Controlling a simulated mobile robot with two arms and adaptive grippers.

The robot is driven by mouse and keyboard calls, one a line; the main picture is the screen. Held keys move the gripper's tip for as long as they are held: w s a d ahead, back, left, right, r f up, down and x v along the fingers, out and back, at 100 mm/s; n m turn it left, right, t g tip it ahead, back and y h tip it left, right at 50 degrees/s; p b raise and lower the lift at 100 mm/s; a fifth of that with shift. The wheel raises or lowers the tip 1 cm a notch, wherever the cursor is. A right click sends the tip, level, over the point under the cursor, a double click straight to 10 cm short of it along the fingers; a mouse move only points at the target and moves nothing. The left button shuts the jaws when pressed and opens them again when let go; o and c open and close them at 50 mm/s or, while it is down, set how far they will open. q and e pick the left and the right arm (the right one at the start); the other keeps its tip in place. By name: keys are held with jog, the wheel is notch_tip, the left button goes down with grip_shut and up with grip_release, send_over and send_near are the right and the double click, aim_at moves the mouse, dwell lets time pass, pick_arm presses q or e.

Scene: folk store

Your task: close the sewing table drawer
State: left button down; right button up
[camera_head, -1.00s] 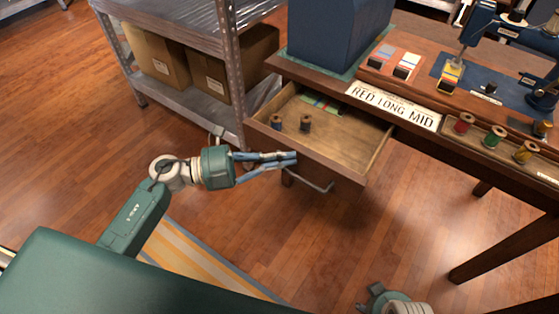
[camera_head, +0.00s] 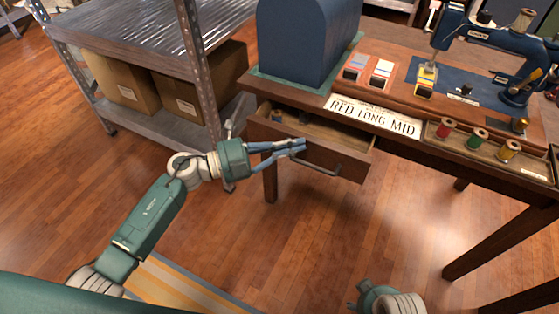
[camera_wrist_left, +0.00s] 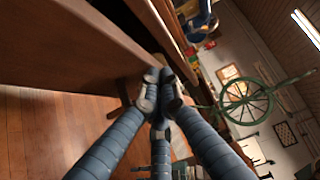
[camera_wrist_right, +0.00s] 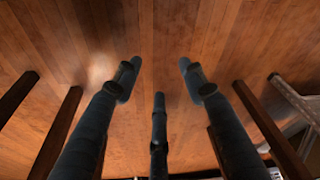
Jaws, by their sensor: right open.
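The sewing table (camera_head: 350,85) has a wooden drawer (camera_head: 345,132) that stands partly open, with its front panel (camera_head: 340,163) out from the table edge. A metal bar handle (camera_head: 322,170) is on the panel. My left gripper (camera_head: 302,146) is at the drawer front, above the handle, its fingers together. In the left wrist view its fingertips (camera_wrist_left: 162,82) meet beside a brown wooden panel (camera_wrist_left: 75,40); whether they touch it is hard to tell. My right gripper (camera_head: 362,293) is low at the bottom edge; in the right wrist view its fingers (camera_wrist_right: 158,78) are spread and empty over the floor.
On the table are a blue box (camera_head: 305,45), a sewing machine (camera_head: 500,45), a sign (camera_head: 373,116) and several thread spools (camera_head: 477,139). A metal shelf (camera_head: 135,50) with cardboard boxes (camera_head: 205,95) stands at the left. Open floor (camera_head: 320,235) lies below the drawer.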

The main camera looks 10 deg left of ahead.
aim_at(302, 133)
pick_arm(q)
jog(key=w, duration=0.1)
jog(key=w+d+b, duration=0.1)
jog(key=w, duration=0.2)
jog(key=shift+w+d+f, duration=0.15)
jog(key=shift+w+d, duration=0.05)
jog(key=shift+d, duration=0.1)
jog(key=shift+w+d, duration=0.1)
jog(key=shift+w, duration=0.2)
pick_arm(e)
notch_tip(302, 133, up, 7)
pick_arm(q)
jog(key=shift+s, duration=0.1)
pick_arm(e)
jog(key=shift+s+d, duration=0.1)
